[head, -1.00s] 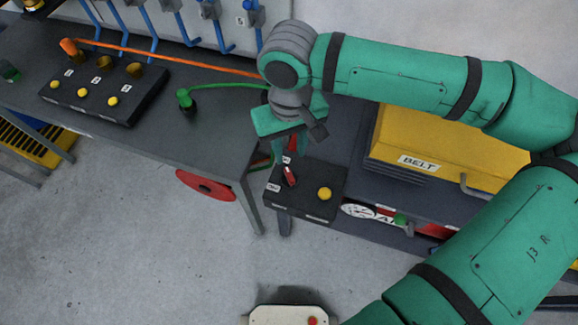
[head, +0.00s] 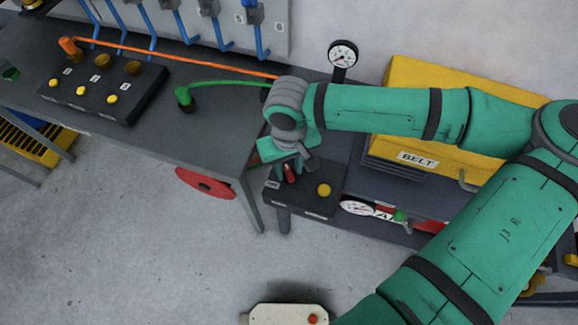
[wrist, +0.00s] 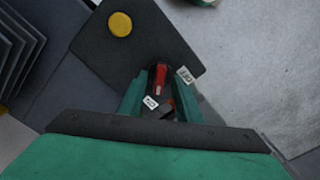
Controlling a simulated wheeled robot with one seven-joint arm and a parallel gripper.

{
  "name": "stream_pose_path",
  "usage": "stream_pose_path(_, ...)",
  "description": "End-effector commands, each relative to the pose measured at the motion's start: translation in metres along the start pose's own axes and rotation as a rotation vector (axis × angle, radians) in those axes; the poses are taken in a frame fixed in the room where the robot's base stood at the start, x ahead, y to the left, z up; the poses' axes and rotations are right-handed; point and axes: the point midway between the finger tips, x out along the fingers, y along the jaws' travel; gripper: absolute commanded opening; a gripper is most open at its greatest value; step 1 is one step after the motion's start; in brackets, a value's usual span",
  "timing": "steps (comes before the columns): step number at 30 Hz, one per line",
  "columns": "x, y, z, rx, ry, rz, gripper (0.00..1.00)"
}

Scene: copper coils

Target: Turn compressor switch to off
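The compressor switch is a red lever (head: 289,173) on a black box (head: 312,204) that also has a yellow button (head: 323,190). In the wrist view, the red lever (wrist: 160,76) lies lengthwise toward the ON label (wrist: 150,102); the OFF label (wrist: 184,74) is to its right. My gripper (wrist: 160,92) has its two green fingers apart, one on each side of the lever. A gap seems to show beside the lever, and contact is not clear. In the head view, my gripper (head: 286,168) is over the box and partly hides the lever.
A yellow BELT housing (head: 410,158) stands right of the switch box, with a gauge (head: 342,54) behind. A bench (head: 200,140) to the left carries a button box (head: 105,92) and green and orange cables.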

Motion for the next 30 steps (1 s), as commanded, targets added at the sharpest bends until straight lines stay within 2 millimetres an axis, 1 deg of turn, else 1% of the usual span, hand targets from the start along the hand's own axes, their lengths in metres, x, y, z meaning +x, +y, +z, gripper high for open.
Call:
stream_pose_path(2, -0.0001, 0.0001, 0.0000, 0.000, 0.000, 0.000, 0.31)
stream_pose_path(3, -0.0001, 0.0002, 0.0000, 0.001, 0.000, 0.000, 0.29)
stream_pose_path(5, -0.0002, 0.0005, 0.0002, 0.001, 0.000, 0.000, 0.14)
stream_pose_path(6, -0.0002, 0.0007, 0.0003, 0.002, 0.000, 0.000, 0.05)
stream_pose_path(7, -0.0002, 0.0008, 0.0003, 0.002, 0.000, 0.000, 0.00)
stream_pose_path(14, -0.0003, 0.0016, 0.0005, -0.001, 0.000, 0.000, 0.00)
stream_pose_path(20, -0.0001, 0.0016, 0.0006, -0.049, 0.000, -0.001, 0.00)
stream_pose_path(26, 0.0001, 0.0016, 0.0005, -0.171, 0.001, -0.001, 0.00)
stream_pose_path(30, 0.0001, 0.0014, 0.0005, -0.292, 0.001, -0.002, 0.00)
